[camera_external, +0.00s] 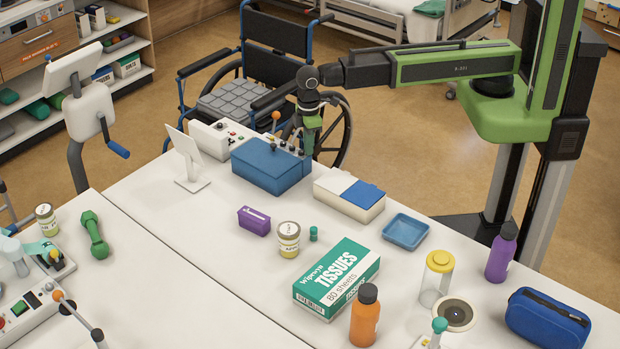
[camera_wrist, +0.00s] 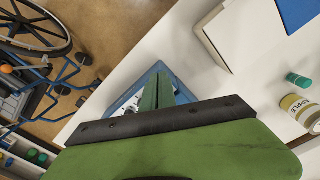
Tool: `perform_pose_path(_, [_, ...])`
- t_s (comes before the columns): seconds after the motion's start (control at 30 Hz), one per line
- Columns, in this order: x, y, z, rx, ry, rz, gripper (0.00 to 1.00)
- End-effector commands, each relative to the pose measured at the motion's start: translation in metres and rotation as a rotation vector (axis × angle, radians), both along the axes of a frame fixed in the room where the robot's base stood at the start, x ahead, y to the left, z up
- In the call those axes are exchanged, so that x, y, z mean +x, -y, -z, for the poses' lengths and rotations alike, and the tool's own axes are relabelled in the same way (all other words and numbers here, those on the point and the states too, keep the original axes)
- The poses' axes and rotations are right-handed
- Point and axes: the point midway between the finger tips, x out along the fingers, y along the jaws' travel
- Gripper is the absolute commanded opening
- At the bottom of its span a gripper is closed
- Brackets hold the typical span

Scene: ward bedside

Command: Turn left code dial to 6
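A blue box (camera_external: 268,168) stands at the table's far edge, likely the one with the code dials. No dial or number is readable; its far face is hidden in the external view. My gripper (camera_external: 308,152) points down at the box's back right corner. In the wrist view my green fingers (camera_wrist: 158,88) lie side by side over the blue box (camera_wrist: 182,92). A small pale detail (camera_wrist: 130,106) shows left of them, mostly covered. I cannot tell whether the fingers touch or hold anything.
A white control box (camera_external: 212,140) with small levers stands behind the blue box. A white and blue box (camera_external: 340,202) stands to the right. A purple box (camera_external: 253,221) and a jar (camera_external: 288,240) are in front. A wheelchair (camera_external: 275,65) is beyond the table.

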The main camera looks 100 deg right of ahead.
Motion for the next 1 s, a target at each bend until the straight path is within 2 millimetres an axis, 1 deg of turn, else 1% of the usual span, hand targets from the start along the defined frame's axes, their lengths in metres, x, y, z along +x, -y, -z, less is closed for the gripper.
perform_pose_path(0.13, [0.0, -0.001, 0.0, 0.001, 0.003, 0.0, 0.0])
perform_pose_path(0.33, [-0.007, -0.002, 0.0, 0.001, 0.002, -0.001, 0.0])
perform_pose_path(0.5, [-0.007, -0.002, -0.003, 0.0, 0.001, 0.0, 0.0])
perform_pose_path(0.57, [-0.007, -0.002, -0.008, 0.0, 0.001, 0.0, 0.0])
perform_pose_path(0.9, [-0.008, -0.002, -0.057, 0.0, 0.001, 0.0, 0.0])
perform_pose_path(1.0, [-0.008, -0.002, -0.064, 0.0, 0.001, 0.0, 0.0])
